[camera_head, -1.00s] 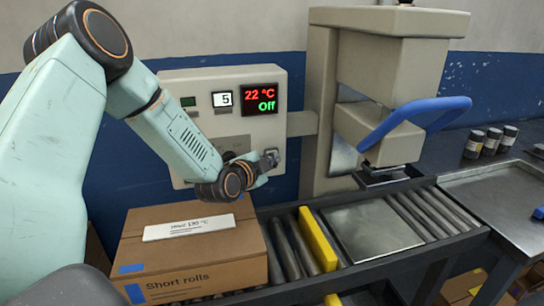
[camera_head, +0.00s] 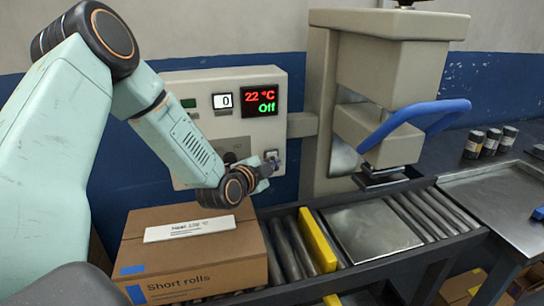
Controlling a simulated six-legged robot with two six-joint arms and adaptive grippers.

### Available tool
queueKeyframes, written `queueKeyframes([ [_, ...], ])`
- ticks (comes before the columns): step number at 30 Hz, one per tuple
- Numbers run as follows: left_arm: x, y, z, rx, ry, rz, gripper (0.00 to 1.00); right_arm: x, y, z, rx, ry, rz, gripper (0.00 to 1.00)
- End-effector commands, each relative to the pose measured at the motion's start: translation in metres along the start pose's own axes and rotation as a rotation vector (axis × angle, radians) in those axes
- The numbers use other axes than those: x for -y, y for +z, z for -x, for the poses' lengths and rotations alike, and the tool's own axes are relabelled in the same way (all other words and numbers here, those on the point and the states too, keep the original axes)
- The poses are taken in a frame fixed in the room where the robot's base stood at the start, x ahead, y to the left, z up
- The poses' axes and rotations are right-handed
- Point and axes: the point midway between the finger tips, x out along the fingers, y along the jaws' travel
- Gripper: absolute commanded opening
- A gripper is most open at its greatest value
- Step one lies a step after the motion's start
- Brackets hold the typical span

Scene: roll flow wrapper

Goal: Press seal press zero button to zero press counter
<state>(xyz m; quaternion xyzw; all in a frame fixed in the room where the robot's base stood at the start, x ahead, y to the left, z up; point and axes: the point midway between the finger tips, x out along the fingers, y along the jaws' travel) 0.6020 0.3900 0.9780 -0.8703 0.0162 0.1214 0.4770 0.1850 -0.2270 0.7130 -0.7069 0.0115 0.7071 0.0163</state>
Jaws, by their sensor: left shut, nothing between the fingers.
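The seal press control box (camera_head: 200,90) hangs on the wall behind my left arm. Its small white counter display (camera_head: 222,101) reads 0. The larger display (camera_head: 260,100) shows 22 °C in red and Off in green. My left gripper (camera_head: 274,163) is shut and empty, with its fingertips at a small square button plate (camera_head: 271,156) on the lower right of the box. The fingers cover part of that plate, and I cannot tell whether they touch it. My right gripper is not in view.
A cardboard box (camera_head: 200,270) marked Short rolls, with a white label (camera_head: 189,229) on top, stands below my arm. The press (camera_head: 390,75) with its blue handle (camera_head: 415,120) stands right, over a roller conveyor (camera_head: 290,250) with a yellow bar (camera_head: 318,240).

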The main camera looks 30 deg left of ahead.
Motion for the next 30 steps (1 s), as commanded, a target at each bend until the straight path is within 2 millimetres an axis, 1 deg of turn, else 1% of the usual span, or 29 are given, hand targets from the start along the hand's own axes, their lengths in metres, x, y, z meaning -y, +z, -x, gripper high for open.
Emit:
queueKeyframes([
  [11, -0.002, -0.002, 0.003, 0.000, 0.001, 0.000, 0.00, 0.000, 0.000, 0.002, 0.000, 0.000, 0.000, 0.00],
  [20, -0.014, -0.015, 0.020, -0.001, 0.002, -0.001, 0.00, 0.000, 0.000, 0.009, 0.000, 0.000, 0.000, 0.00],
  [27, -0.025, -0.025, 0.033, -0.001, 0.003, -0.001, 0.00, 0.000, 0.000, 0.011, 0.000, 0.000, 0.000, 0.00],
  [30, -0.026, -0.026, 0.036, 0.000, 0.001, 0.000, 0.00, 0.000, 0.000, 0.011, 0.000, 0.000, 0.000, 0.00],
])
